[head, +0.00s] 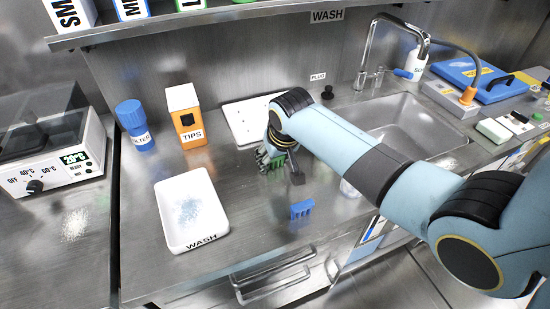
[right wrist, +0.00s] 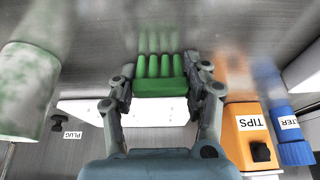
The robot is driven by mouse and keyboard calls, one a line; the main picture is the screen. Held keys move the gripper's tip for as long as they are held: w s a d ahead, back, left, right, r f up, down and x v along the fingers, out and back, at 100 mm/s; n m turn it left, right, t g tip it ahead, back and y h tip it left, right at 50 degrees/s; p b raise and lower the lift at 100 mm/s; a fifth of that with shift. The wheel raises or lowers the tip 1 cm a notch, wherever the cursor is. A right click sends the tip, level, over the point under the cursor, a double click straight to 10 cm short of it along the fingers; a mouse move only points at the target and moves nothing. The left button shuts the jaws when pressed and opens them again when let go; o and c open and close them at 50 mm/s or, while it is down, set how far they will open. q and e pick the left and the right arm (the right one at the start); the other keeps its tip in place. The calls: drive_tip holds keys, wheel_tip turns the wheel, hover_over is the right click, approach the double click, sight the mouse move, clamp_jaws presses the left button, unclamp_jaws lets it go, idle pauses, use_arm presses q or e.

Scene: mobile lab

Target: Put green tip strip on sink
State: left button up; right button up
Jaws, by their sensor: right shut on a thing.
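The green tip strip (right wrist: 160,85) is between the fingers of my right gripper (right wrist: 162,88), which is shut on it. The sink (head: 410,122) is a steel basin to the right, partly hidden by my right arm. My left gripper is not in view.
A blue tip strip (head: 301,210) stands on the counter nearby. A white WASH tray (head: 181,232), an orange TIPS box (head: 187,118) and a blue filter bottle (head: 135,128) are left. The faucet (head: 370,55) rises behind the sink.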

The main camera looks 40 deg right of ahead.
drive_tip(key=o, duration=0.4)
drive_tip(key=shift+f, duration=0.15)
drive_tip(key=o, duration=0.5)
drive_tip(key=shift+p+v, duration=0.75)
drive_tip(key=shift+v, duration=5.4)
